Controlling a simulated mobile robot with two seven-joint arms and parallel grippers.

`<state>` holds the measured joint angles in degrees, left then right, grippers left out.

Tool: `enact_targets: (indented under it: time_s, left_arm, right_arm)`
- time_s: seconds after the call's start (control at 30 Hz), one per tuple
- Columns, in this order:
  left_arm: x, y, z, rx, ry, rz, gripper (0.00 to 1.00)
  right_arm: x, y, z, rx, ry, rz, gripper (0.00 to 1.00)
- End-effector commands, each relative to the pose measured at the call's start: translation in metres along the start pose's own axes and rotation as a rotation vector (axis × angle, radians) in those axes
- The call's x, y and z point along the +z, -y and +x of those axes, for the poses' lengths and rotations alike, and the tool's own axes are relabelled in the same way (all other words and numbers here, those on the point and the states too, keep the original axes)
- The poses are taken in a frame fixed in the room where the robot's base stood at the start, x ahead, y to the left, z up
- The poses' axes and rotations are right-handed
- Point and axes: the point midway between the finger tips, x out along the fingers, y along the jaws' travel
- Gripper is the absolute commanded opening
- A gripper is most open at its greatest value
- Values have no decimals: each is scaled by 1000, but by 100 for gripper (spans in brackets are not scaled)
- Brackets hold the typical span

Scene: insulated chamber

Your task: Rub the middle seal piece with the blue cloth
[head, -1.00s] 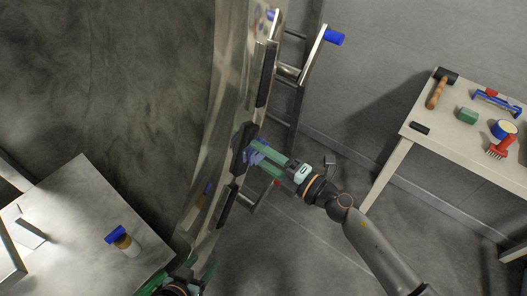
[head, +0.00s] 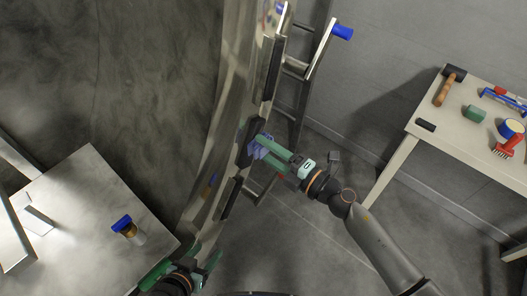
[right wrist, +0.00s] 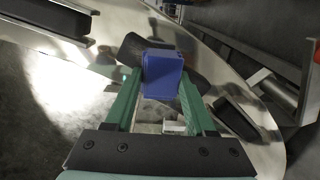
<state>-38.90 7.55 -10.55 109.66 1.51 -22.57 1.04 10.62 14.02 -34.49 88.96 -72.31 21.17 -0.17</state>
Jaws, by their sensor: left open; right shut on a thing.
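Three dark seal pieces sit in a row on a curved metal rim (head: 208,145). The middle seal piece (head: 245,143) lies between the upper one (head: 272,68) and the lower one (head: 232,198). My right gripper (head: 268,152) is shut on the blue cloth (head: 259,147), a folded block that appears to be against the middle piece. In the right wrist view the cloth (right wrist: 162,75) covers part of the middle piece (right wrist: 133,47); whether they touch is hard to tell. My left gripper (head: 184,270) is open and empty at the bottom of the head view.
A workbench (head: 445,145) at right holds a hammer (head: 448,87), a green block (head: 474,113) and a red brush (head: 508,146). A metal ladder-like frame (head: 300,70) stands behind the rim.

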Motion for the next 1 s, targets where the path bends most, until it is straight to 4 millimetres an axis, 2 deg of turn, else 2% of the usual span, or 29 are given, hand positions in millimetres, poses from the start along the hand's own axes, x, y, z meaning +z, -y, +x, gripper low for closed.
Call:
enact_targets:
  time_s: [0.03, 0.27, 0.7, 1.0]
  left_arm:
    - [-5, 0, -5, 0, 0, 0, 61]
    - [-8, -1, -7, 0, 0, 0, 61]
    - [-27, -2, -25, 0, 0, 0, 61]
    - [-27, -2, -24, 0, 0, 0, 61]
  right_arm:
    - [3, -8, 0, -1, 1, -2, 11]
    - [6, -12, 0, -1, 0, 0, 11]
    - [22, -44, 2, 1, 0, 0, 11]
    - [24, -47, 3, 5, 1, 0, 11]
